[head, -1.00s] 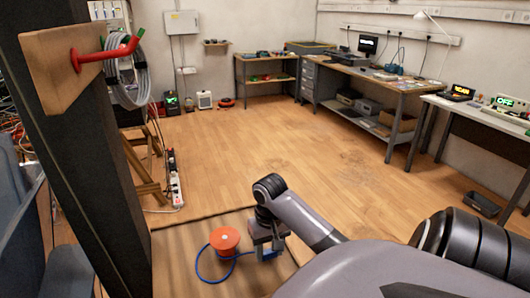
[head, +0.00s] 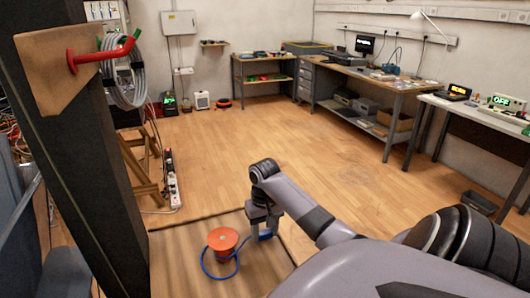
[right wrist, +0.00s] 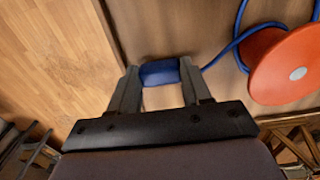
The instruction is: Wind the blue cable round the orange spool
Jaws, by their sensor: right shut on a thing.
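The orange spool (head: 222,240) stands on a brown board or table top at the lower middle of the head view. In the right wrist view the spool (right wrist: 288,68) is at the right, with a pale centre. The blue cable (head: 206,268) curves round the left and near side of the spool, apart from it in part. My right gripper (right wrist: 160,78) is shut on the cable's thick blue end (right wrist: 159,71), just right of the spool in the head view. The cable (right wrist: 238,40) runs from that end towards the spool. My left gripper is not in view.
A dark post (head: 90,160) with a red hook (head: 105,52) and grey cable coil (head: 128,80) rises at the left. A power strip (head: 172,182) lies on the floor behind. Workbenches (head: 365,75) line the back right. The middle floor is clear.

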